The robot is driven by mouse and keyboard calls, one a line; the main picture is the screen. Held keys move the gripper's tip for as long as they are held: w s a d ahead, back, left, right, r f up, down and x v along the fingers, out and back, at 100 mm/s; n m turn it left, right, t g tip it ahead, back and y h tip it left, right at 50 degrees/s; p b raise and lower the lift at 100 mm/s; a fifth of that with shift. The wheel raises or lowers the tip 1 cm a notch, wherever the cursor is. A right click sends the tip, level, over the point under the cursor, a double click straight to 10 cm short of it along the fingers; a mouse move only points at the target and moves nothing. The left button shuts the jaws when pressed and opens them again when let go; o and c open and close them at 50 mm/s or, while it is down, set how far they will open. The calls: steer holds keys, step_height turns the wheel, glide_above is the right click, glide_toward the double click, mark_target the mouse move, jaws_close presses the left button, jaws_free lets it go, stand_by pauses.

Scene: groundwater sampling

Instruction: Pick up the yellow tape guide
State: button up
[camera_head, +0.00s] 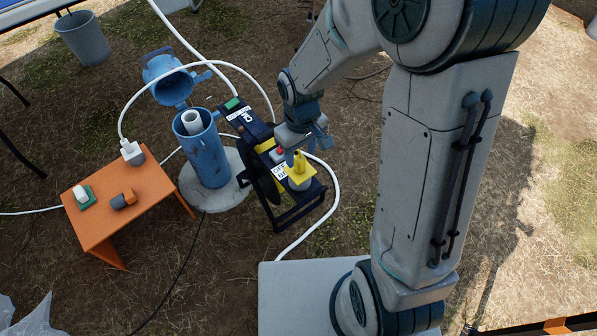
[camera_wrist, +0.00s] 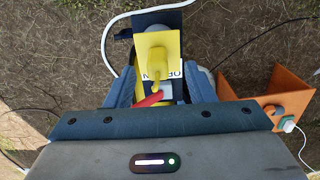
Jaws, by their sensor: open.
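The yellow tape guide (camera_head: 299,169) is a yellow plate with a raised tab, on the right side of a dark blue reel frame (camera_head: 283,219). In the wrist view the yellow tape guide (camera_wrist: 158,54) is ahead of my gripper, with its tab in line with the gap between the fingers. My gripper (camera_head: 304,146) is just above and beside the guide in the head view. In the wrist view my gripper (camera_wrist: 155,92) is open, its blue fingers apart on either side. I cannot tell whether a finger touches the guide.
A blue well pipe (camera_head: 208,157) with its lid open stands left of the reel. An orange table (camera_head: 98,218) with small items stands at the left. White hoses (camera_head: 325,208) loop around the reel. A red part (camera_wrist: 149,100) shows near the fingers. A bucket (camera_head: 83,40) stands far left.

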mark_target(300, 158)
steer(key=f+b, duration=0.1)
steer(key=f, duration=0.1)
steer(key=f+b, duration=0.1)
steer(key=f, duration=0.3)
steer(key=shift+w+b, duration=0.35)
steer(key=shift+b, duration=0.05)
jaws_close()
